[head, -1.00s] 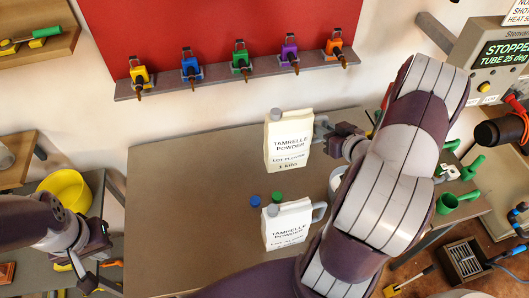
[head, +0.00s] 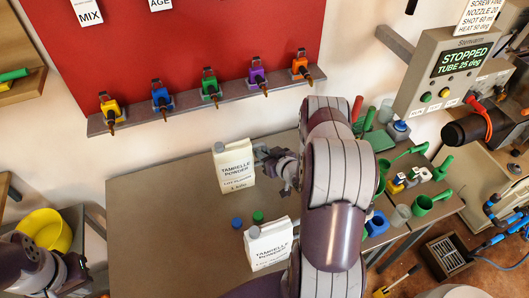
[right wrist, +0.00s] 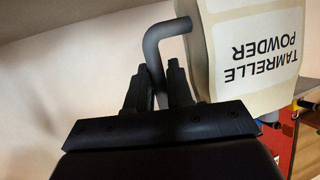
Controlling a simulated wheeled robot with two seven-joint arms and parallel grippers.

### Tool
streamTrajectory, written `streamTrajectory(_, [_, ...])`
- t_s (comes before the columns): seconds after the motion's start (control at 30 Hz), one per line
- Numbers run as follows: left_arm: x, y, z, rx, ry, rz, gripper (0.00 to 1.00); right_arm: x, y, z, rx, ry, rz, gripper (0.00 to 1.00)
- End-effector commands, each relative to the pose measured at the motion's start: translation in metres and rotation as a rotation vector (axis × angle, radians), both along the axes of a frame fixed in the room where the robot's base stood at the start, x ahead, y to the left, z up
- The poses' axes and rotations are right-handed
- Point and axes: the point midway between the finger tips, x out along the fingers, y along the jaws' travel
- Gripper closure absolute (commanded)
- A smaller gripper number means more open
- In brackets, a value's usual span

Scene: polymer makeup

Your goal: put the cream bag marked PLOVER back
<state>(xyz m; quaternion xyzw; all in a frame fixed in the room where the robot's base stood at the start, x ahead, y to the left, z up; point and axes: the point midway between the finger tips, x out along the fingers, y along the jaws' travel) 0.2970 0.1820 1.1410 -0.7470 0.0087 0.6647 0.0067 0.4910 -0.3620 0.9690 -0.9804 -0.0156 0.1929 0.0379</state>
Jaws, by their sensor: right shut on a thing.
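The cream bag (head: 236,178), labelled TAMRELLE POWDER with a small lot line that looks like PLOVER, is upright with a slight tilt, over the back part of the table (head: 160,215). My right gripper (head: 268,158) is at its right side, shut on its grey handle. In the right wrist view, the fingers (right wrist: 155,92) close around the handle (right wrist: 163,45), and the bag (right wrist: 270,85) appears upside down beside them. I cannot tell the bag's height above the table. My left gripper (head: 82,288) is at the lower left, partly cut off, away from the bag.
A white TAMRELLE POWDER bag (head: 268,246) stands nearer me. A blue cap (head: 237,223) and a green cap (head: 258,216) lie between the bags. A rail (head: 205,98) with coloured tools is on the wall. Green scoops (head: 423,204) are at right. The left tabletop is clear.

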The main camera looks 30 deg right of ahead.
Motion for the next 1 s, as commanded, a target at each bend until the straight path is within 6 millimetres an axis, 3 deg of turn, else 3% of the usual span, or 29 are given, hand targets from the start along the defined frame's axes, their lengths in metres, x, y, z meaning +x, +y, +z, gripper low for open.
streamTrajectory(0.13, [0.000,0.000,-0.004,0.000,0.000,0.000,1.00,0.001,0.000,-0.003,0.000,-0.003,0.000,1.00])
streamTrajectory(0.17, [0.000,0.000,-0.004,0.000,0.000,0.000,1.00,0.000,0.000,-0.004,0.000,0.000,0.000,0.76])
streamTrajectory(0.23, [0.000,0.000,-0.003,0.000,0.000,0.000,1.00,0.000,0.000,-0.003,0.000,0.000,0.000,0.53])
streamTrajectory(0.63, [0.000,0.000,-0.002,0.000,0.000,0.000,1.00,-0.005,-0.001,0.002,0.000,0.000,-0.001,0.53])
streamTrajectory(0.77, [0.000,0.000,-0.008,0.000,0.000,0.000,1.00,-0.026,-0.003,0.009,0.001,-0.001,-0.004,0.53])
streamTrajectory(1.0, [0.000,0.000,-0.019,0.000,0.000,0.000,1.00,-0.082,-0.006,0.031,0.000,0.001,-0.006,0.53])
